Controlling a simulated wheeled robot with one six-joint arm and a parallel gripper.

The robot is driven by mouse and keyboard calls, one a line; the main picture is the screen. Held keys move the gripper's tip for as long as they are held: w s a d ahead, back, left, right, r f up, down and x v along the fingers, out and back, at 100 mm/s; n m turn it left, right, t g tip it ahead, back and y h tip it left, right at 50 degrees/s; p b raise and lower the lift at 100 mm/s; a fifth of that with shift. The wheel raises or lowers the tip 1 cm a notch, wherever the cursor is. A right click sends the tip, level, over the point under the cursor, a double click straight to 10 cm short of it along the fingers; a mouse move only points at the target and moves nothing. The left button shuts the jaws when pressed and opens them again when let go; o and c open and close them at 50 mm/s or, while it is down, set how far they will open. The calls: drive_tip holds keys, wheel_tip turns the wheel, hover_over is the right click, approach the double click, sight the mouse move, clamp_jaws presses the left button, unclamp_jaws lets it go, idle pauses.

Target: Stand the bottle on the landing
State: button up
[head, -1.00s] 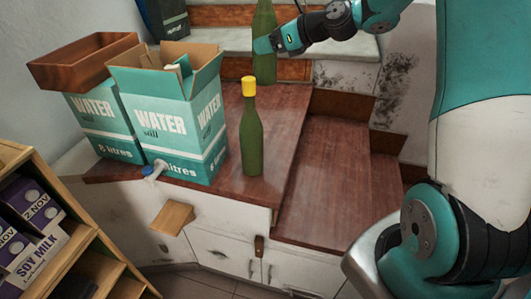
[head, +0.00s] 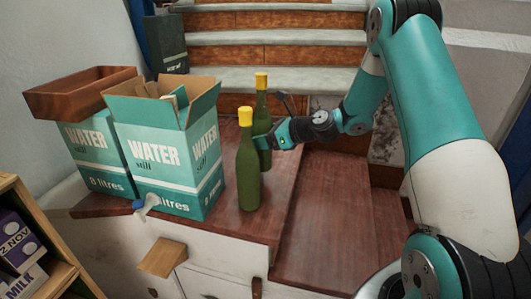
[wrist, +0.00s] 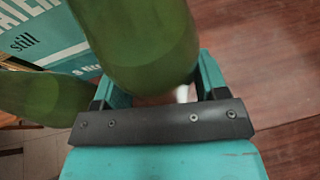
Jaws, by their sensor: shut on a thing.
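My gripper (head: 266,141) is shut on a green bottle with a yellow cap (head: 262,103) and holds it upright over the back of the red-brown wooden landing (head: 283,185). In the wrist view the held bottle (wrist: 145,45) fills the space between the fingers. Its base is partly hidden in the head view, and I cannot tell whether it touches the landing. A second green bottle with a yellow cap (head: 248,170) stands upright on the landing, in front and slightly left of the held one. It shows at the left of the wrist view (wrist: 40,97).
Two teal-and-white water cartons (head: 165,165) stand on the landing at left, with a brown wooden tray (head: 80,92) on the rear one. Pale stairs (head: 270,80) rise behind. A lower wooden step (head: 335,205) at right is clear. A shelf with milk cartons (head: 20,240) is at lower left.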

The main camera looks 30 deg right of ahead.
drive_tip(key=shift+f, duration=2.25)
drive_tip(key=o, duration=1.6)
drive_tip(key=shift+f, duration=0.1)
drive_tip(key=v, duration=1.2)
drive_tip(key=shift+b, duration=0.3)
